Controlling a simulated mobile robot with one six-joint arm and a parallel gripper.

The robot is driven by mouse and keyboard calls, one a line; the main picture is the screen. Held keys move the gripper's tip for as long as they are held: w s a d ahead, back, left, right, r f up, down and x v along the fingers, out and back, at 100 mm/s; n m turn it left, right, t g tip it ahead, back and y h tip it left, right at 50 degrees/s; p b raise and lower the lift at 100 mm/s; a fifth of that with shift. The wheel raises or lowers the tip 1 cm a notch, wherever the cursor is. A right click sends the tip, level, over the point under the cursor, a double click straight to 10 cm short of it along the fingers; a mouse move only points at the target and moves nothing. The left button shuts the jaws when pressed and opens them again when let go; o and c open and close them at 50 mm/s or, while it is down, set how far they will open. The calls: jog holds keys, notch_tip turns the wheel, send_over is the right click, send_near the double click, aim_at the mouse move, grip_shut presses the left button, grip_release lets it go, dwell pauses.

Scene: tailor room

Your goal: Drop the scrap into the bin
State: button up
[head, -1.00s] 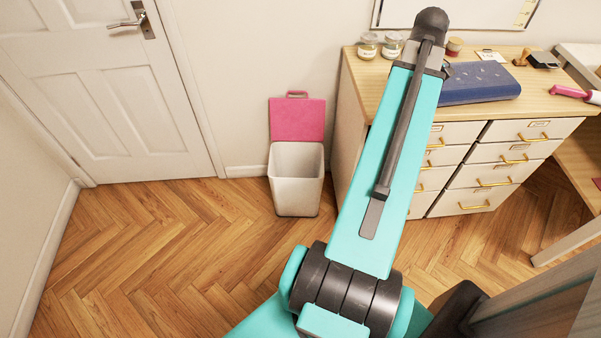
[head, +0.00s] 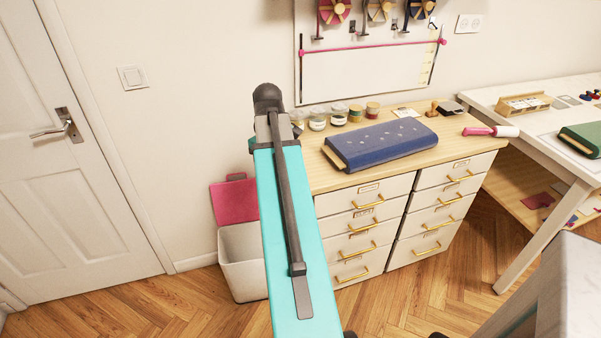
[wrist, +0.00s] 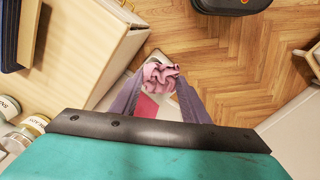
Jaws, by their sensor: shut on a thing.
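My gripper (wrist: 160,88) is shut on a crumpled pink scrap (wrist: 159,73) in the wrist view. The scrap hangs between the fingertips, in front of the bin as seen from above. The white bin (head: 240,262) stands on the floor left of the drawer cabinet in the head view, its pink lid (head: 234,200) raised against the wall. The arm covers the bin's right side there. In the wrist view the pink lid (wrist: 146,107) shows between the fingers, and the scrap and fingers hide most of the bin. The gripper and scrap are hidden in the head view.
The drawer cabinet (head: 365,235) stands right beside the bin, with a blue fabric bolt (head: 380,143) and several jars on top. In the wrist view the cabinet top (wrist: 85,45) is left of the gripper. A white door (head: 60,160) is at left.

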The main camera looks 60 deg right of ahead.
jog(key=w+a+n, duration=0.2)
jog(key=w+a, duration=0.5)
jog(key=a, duration=0.7)
jog(key=w+a+f+n, duration=0.1)
jog(key=w+a+n, duration=0.2)
jog(key=w+a, duration=0.5)
jog(key=w+a+n, duration=0.2)
jog(key=w+a, duration=0.5)
jog(key=a, duration=1.2)
jog(key=shift+w+a+f, duration=0.2)
jog(key=shift+a+f, duration=0.1)
jog(key=shift+f, duration=0.1)
jog(key=shift+s, duration=0.1)
